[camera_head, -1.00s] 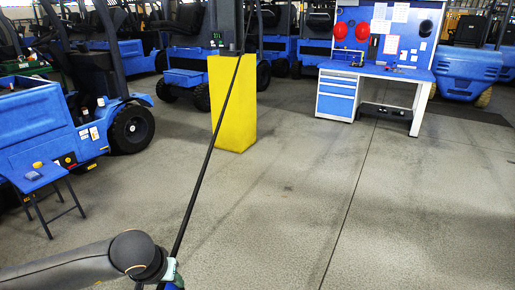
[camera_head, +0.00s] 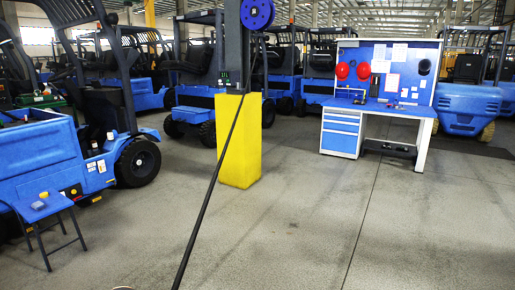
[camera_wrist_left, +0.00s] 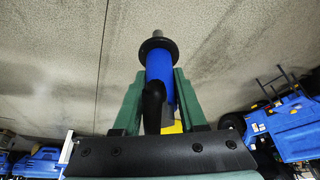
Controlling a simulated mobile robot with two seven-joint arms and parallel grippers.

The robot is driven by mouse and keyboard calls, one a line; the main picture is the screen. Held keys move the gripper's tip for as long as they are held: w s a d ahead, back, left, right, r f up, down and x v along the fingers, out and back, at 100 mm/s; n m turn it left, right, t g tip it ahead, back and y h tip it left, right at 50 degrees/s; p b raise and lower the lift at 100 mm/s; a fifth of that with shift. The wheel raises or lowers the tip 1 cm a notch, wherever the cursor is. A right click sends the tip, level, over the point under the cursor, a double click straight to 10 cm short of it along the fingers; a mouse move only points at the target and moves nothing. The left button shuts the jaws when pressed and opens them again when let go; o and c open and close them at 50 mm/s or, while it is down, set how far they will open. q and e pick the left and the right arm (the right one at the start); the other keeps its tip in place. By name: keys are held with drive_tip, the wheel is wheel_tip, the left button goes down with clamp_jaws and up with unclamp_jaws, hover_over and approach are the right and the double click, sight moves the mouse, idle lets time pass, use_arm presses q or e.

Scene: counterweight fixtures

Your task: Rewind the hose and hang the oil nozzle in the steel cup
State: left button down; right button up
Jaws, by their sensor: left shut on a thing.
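In the left wrist view my left gripper (camera_wrist_left: 160,84) has its green fingers on either side of the blue oil nozzle (camera_wrist_left: 158,64) and is shut on it. The nozzle has a black collar, a short grey tip and a black curved part at its near end. In the head view the black hose (camera_head: 212,185) slants tautly from the grey column beside the blue reel (camera_head: 257,13) down to the bottom edge. My left gripper and the nozzle are outside the head view. I cannot make out the steel cup. My right gripper is not in view.
The yellow block (camera_head: 240,142) surrounds the column's foot. A blue workbench (camera_head: 372,104) with red helmets stands at the back right. A blue forklift (camera_head: 40,160) and a small blue stool (camera_head: 45,208) are at left. The grey floor at centre and right is clear.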

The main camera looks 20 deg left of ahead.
use_arm(q)
drive_tip(key=s+d+p, duration=0.3)
drive_tip(key=s+p, duration=0.6)
drive_tip(key=s, duration=0.2)
drive_tip(key=shift+s, duration=0.25)
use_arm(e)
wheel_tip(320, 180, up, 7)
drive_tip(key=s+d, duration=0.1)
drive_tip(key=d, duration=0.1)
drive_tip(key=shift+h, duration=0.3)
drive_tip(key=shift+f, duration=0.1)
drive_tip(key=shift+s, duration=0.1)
